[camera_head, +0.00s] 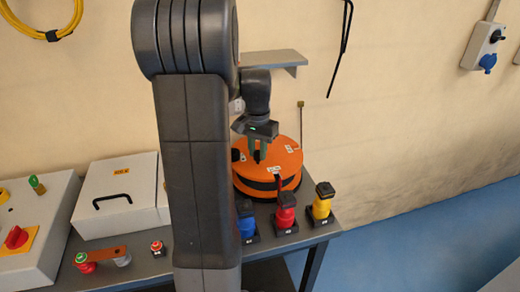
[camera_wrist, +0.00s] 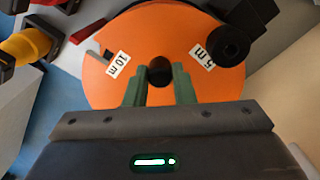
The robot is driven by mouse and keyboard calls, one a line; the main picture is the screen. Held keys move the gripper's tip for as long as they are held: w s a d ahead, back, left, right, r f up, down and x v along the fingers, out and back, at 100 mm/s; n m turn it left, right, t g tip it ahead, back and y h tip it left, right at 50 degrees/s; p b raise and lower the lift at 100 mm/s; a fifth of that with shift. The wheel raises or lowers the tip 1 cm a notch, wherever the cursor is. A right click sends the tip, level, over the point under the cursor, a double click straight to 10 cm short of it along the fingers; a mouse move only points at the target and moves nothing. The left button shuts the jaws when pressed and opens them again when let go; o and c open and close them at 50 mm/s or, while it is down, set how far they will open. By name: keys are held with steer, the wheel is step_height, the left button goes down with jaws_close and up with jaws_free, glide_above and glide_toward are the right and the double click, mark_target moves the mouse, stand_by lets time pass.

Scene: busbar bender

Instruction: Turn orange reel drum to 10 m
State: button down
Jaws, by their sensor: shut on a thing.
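The orange reel drum (camera_head: 284,163) lies flat on the table, orange on top with a dark band around its side. In the wrist view, its orange face (camera_wrist: 150,30) carries a "10 m" label (camera_wrist: 118,64) at left and a "5 m" label (camera_wrist: 202,56) at right. My gripper (camera_head: 257,152) reaches down onto the drum's top. In the wrist view, its green fingers (camera_wrist: 160,82) stand on either side of a small black knob (camera_wrist: 160,70) and are shut on it. A larger black round knob (camera_wrist: 229,44) sits near the "5 m" label.
Blue (camera_head: 246,222), red (camera_head: 286,212) and yellow (camera_head: 322,203) connectors stand along the table's front edge before the drum. A white box with a black handle (camera_head: 115,195) and a control panel with a red knob (camera_head: 17,238) are at left. A grey wall shelf (camera_head: 272,58) is behind.

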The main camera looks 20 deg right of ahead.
steer(key=shift+w, duration=0.1)
steer(key=c, duration=1.2)
jaws_free()
steer(key=shift+r, duration=0.15)
step_height(320, 180, up, 14)
steer(key=shift+f, duration=0.2)
step_height(320, 180, down, 14)
steer(key=shift+f, duration=0.1)
steer(key=shift+d, duration=0.1)
